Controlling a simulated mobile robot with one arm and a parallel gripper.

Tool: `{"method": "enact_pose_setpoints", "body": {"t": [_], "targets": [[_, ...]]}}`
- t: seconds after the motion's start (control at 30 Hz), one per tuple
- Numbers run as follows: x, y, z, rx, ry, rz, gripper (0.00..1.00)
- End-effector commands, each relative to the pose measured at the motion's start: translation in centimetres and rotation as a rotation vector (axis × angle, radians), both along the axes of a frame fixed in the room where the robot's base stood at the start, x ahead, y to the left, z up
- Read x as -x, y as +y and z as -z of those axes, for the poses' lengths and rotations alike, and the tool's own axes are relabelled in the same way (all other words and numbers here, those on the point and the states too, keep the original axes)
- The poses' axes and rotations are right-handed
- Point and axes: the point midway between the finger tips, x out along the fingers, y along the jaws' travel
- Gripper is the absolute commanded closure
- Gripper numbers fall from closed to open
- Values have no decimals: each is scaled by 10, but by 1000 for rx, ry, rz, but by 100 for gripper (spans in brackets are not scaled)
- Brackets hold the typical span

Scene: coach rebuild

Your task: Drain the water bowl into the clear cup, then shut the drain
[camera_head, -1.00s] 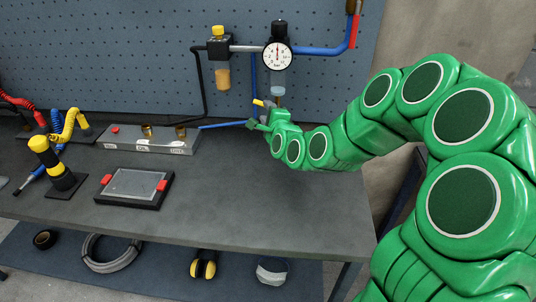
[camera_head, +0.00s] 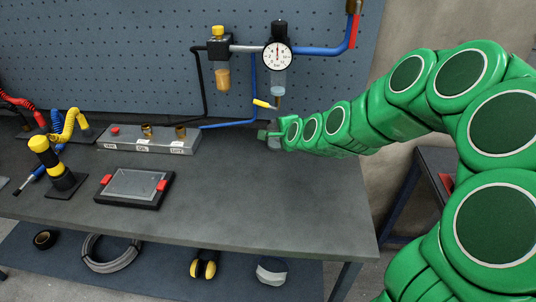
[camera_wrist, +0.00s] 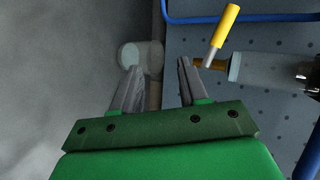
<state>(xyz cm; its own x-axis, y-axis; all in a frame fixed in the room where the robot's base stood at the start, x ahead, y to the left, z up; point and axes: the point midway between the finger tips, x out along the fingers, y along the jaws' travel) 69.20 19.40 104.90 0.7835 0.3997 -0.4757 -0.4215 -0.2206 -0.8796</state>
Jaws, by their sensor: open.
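The clear water bowl (camera_head: 278,82) hangs below the gauge, and in the wrist view it (camera_wrist: 262,68) lies on its side at the right. Its water level is not clear. The drain's yellow lever (camera_head: 263,104) sticks out to the left below the bowl; it also shows in the wrist view (camera_wrist: 222,35). My gripper (camera_head: 267,134) is low over the bench, below the lever. In the wrist view its fingers (camera_wrist: 158,64) are apart and empty. The clear cup (camera_wrist: 143,57) shows just beyond the fingertips, mostly hidden in the head view; its contents are unclear.
A gauge (camera_head: 278,56) and an amber-bowled unit (camera_head: 221,62) are mounted on the pegboard, with blue tubes nearby. A grey manifold block (camera_head: 150,139) and a tray with red clips (camera_head: 134,187) occupy the left bench. The front right of the bench is clear.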

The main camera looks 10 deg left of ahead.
Motion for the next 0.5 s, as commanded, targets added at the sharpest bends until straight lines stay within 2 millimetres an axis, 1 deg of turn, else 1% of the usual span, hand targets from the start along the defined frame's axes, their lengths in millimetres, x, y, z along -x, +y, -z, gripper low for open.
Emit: {"method": "enact_pose_setpoints", "body": {"t": [0.27,0.5], "targets": [[16,-9,4,88,78,-72,57],[35,-13,7,146,145,-150,57]]}}
